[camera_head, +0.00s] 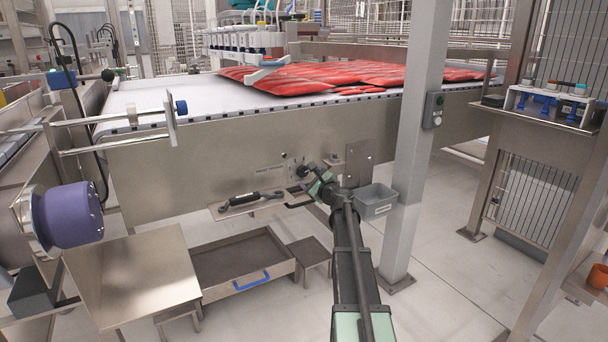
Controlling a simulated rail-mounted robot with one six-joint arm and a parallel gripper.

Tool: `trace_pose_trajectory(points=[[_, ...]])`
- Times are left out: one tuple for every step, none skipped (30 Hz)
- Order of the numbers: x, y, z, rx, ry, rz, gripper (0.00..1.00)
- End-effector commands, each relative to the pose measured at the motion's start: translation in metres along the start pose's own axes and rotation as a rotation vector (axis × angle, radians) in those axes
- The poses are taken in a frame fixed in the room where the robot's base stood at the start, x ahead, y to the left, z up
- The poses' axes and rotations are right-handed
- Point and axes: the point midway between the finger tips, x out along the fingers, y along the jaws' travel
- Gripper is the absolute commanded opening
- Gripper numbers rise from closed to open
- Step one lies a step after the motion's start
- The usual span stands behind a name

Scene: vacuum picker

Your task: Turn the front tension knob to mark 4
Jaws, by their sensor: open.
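A small dark round knob (302,171) sits on the steel side panel of the conveyor, with a printed label to its left and small marks around it. It appears to be the tension knob; the mark numbers and its pointer are too small to read. My gripper (299,187) is open, just in front of and slightly below the knob, with its dark fingers spread. I cannot tell whether a finger touches the knob. My green wrist and arm come up from below and cover part of the panel.
A shelf (228,209) holding a black tool (254,199) juts out left of my gripper. A grey bin (375,210) and steel post (412,150) stand close on the right. Red packs (330,76) lie on the belt (200,97). Below is a drawer with a blue handle (251,281).

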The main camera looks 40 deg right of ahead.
Motion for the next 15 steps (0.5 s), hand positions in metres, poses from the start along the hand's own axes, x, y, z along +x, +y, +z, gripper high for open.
trace_pose_trajectory(points=[[0.016,-0.001,-0.001,0.0,-0.002,0.002,0.71],[0.024,-0.001,-0.001,0.0,-0.002,0.002,0.71],[0.032,-0.001,-0.001,0.0,-0.001,0.002,0.71],[0.038,-0.001,-0.001,0.0,0.0,0.001,0.71],[0.043,-0.001,-0.001,-0.001,0.0,0.001,0.71],[0.048,0.0,-0.001,-0.001,0.0,0.001,0.71],[0.051,0.0,0.0,-0.001,0.0,0.001,0.71],[0.053,0.0,0.0,-0.001,0.0,0.002,0.71],[0.054,0.001,0.0,-0.001,0.0,0.002,0.71],[0.055,0.001,0.0,-0.001,0.0,0.001,0.71],[0.055,0.001,0.0,-0.001,0.0,0.001,0.71],[0.054,0.001,0.001,-0.001,0.0,0.001,0.71],[0.054,0.001,0.001,-0.001,0.0,0.001,0.71],[0.054,0.001,0.001,-0.001,0.0,0.001,0.71],[0.054,0.001,0.001,-0.001,0.0,0.001,0.71]])
